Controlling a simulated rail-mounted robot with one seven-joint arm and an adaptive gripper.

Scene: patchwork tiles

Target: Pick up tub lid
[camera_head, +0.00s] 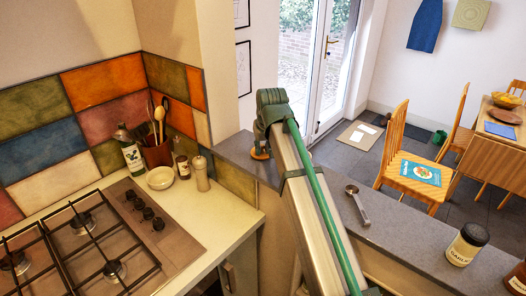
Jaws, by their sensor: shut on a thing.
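I cannot make out a tub lid in the head view. My gripper does not show, so what it holds is hidden. My arm rises from the bottom right to a grey-green joint above the grey ledge. A small orange-brown thing (260,153) shows at the ledge just below that joint, partly covered by my arm. I cannot tell what it is. A labelled jar (466,246) stands on the ledge at the lower right.
The grey ledge (405,257) carries a metal scoop (356,203) and a brown jar (517,279) at the right edge. On the left counter are a gas hob (158,224), a small bowl (160,179), a mill (200,174), a bottle (131,155) and a utensil pot (157,154).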

